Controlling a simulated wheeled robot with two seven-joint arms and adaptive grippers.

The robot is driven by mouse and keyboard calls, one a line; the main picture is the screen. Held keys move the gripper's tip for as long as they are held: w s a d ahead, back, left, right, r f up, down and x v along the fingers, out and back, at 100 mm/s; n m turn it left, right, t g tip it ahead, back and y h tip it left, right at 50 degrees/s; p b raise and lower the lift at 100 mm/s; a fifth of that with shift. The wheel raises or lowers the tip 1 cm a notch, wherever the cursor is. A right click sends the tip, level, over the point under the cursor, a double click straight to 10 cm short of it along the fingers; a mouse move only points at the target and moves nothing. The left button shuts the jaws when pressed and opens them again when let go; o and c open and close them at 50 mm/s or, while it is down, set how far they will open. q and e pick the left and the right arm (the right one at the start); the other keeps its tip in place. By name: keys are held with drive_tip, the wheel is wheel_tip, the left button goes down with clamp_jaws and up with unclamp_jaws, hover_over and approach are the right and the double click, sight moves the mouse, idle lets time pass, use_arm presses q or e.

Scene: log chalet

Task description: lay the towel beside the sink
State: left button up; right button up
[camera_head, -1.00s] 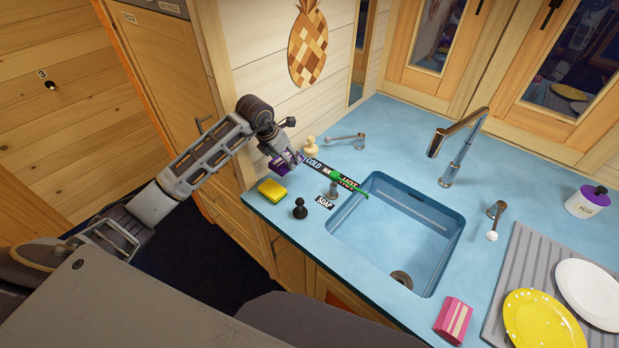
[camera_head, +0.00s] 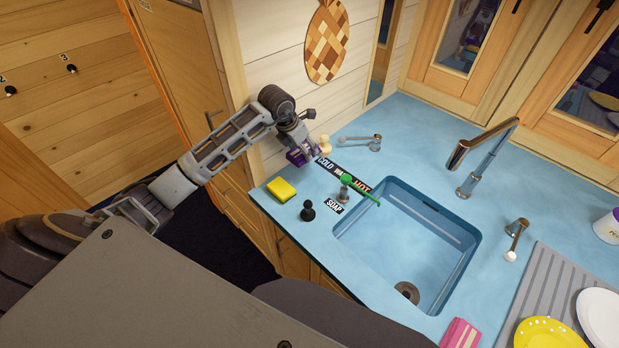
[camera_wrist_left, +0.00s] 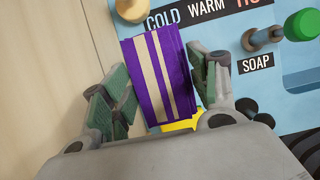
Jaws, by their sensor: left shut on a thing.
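My left gripper (camera_head: 298,146) is shut on a folded purple towel with beige stripes (camera_wrist_left: 158,75). The towel sits between the two fingers in the left wrist view, and only a small purple part (camera_head: 297,158) shows in the head view. Gripper and towel are over the back left end of the blue counter, left of the sink (camera_head: 440,240) and near the wall. I cannot tell whether the towel touches the counter. My right gripper is not in view.
A yellow sponge (camera_head: 281,189), a black knob-shaped piece (camera_head: 308,212) and a green-topped soap dispenser (camera_head: 344,193) stand left of the sink. A tap (camera_head: 480,150) is behind it.

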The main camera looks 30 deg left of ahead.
use_arm(q)
drive_tip(key=shift+f+p, duration=0.65)
drive_tip(key=shift+f, duration=2.15)
drive_tip(key=shift+f+p, duration=0.5)
drive_tip(key=shift+f, duration=1.4)
drive_tip(key=shift+f, duration=0.15)
drive_tip(key=o, duration=0.9)
drive_tip(key=shift+r, duration=0.2)
